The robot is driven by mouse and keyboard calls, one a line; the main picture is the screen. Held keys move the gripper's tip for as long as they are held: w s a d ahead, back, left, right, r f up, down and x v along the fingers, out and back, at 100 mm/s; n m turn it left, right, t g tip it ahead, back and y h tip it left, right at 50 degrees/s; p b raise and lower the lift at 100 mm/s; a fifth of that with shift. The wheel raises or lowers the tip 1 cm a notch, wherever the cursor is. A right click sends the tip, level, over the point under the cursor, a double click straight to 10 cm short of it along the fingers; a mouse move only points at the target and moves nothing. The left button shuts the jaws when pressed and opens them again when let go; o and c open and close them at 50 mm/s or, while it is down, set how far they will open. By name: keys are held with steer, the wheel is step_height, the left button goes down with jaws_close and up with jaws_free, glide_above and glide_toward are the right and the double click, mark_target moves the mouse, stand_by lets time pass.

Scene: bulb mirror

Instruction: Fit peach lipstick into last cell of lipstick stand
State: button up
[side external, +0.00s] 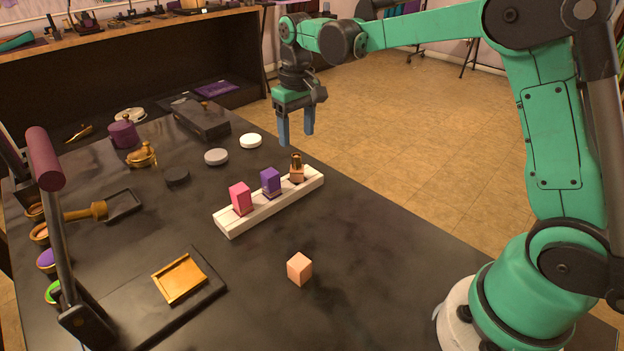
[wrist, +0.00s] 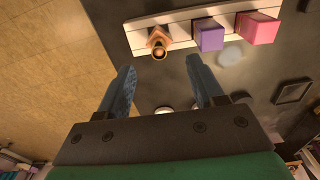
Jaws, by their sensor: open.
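The white lipstick stand (side external: 268,210) lies on the dark table and holds a pink block-shaped lipstick (side external: 241,198), a purple one (side external: 270,181) and a peach-based piece with a brown-gold top (side external: 296,169) at its far right end. A plain peach block (side external: 300,268) stands alone on the table in front of the stand. I cannot tell which peach item is the lipstick and which a cap. My gripper (side external: 296,136) is open and empty, above and behind the stand's far end. The wrist view shows the stand (wrist: 182,30) ahead of my open fingers (wrist: 160,66).
A gold tray (side external: 180,279) sits on a dark board at front left. Table around the peach block is clear.

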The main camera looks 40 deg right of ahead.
mark_target(297, 155)
steer(key=shift+w+d+f, duration=0.15)
steer(key=shift+w+f, duration=0.15)
steer(key=shift+f, duration=3)
jaws_close()
